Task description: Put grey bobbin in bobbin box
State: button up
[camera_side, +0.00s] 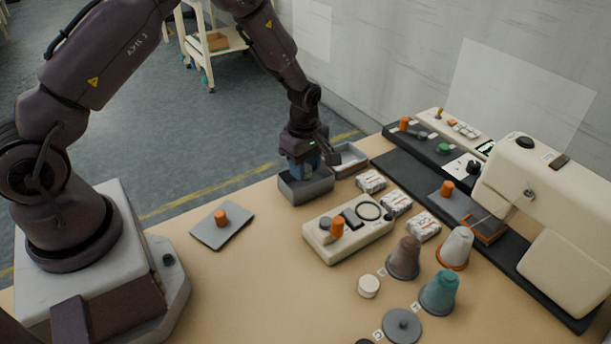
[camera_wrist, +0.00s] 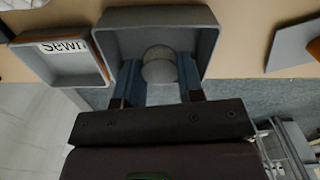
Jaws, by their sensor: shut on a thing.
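The grey bobbin (camera_wrist: 160,70) shows in the wrist view as a pale grey round piece between the two blue fingers of my gripper (camera_wrist: 161,80). My gripper is shut on it. The fingers reach down into an open grey box (camera_wrist: 207,40), with the bobbin inside its walls. Whether the bobbin touches the box floor cannot be told. In the side view my gripper (camera_side: 305,168) is over and partly inside the same grey box (camera_side: 308,190), and the bobbin is hidden there by the box wall and fingers.
A second shallow tray (camera_wrist: 65,72) with a "Sewn"-like label stands beside the box. An orange bobbin (camera_side: 221,217) sits on a grey plate (camera_side: 208,235). A cream winder unit (camera_side: 345,243), wrapped packs (camera_side: 371,181), thread cones (camera_side: 404,260) and a sewing machine (camera_side: 540,185) stand to the right.

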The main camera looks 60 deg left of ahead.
aim_at(306, 167)
jog(key=shift+w+f, duration=0.15)
jog(key=shift+f, duration=1.55)
jog(key=o, duration=0.9)
jog(key=shift+f, duration=0.1)
